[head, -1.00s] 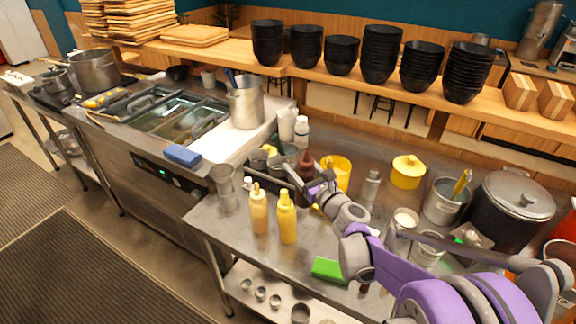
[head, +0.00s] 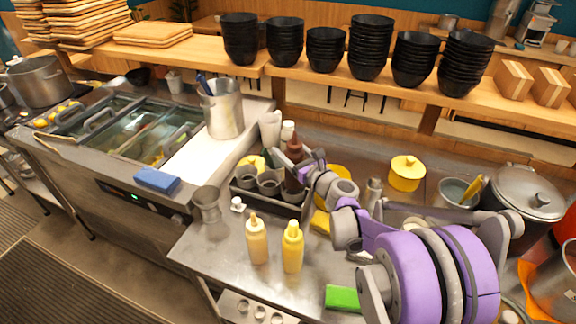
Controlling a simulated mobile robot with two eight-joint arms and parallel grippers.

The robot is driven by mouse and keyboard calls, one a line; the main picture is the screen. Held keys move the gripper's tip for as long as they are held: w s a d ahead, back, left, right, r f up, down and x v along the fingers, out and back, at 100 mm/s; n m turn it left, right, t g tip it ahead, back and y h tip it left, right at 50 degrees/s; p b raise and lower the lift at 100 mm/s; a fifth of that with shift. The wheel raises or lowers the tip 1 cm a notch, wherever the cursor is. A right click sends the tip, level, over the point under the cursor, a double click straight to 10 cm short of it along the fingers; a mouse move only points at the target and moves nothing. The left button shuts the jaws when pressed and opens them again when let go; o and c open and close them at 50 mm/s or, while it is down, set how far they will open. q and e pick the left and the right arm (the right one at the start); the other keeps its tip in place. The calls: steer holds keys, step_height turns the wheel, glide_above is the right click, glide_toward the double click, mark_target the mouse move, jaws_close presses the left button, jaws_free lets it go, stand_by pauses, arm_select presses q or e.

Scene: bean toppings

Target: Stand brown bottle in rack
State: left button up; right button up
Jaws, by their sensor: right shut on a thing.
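The brown bottle (head: 293,149) is upright at the right end of the dark rack (head: 267,199). My right gripper (head: 304,167) is shut on the bottle from its right side. The bottle's base is hidden behind the rack's edge and the gripper, so I cannot tell whether it rests in the rack or hangs just above it. Several grey cups (head: 268,183) sit in the rack, left of the bottle. My left gripper is not in view.
Two yellowish squeeze bottles (head: 257,240) (head: 292,248) stand in front of the rack. A metal cup (head: 207,205) is to the left. A yellow container (head: 338,174) and yellow-lidded pot (head: 405,173) stand to the right. A green sponge (head: 342,297) lies near the front edge.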

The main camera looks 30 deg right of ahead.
steer(key=shift+f, duration=2.1)
steer(key=shift+w, duration=0.1)
steer(key=shift+f+b, duration=0.25)
steer(key=shift+b, duration=0.05)
steer(key=o, duration=0.6)
steer(key=shift+c, duration=0.2)
steer(key=shift+r, duration=0.1)
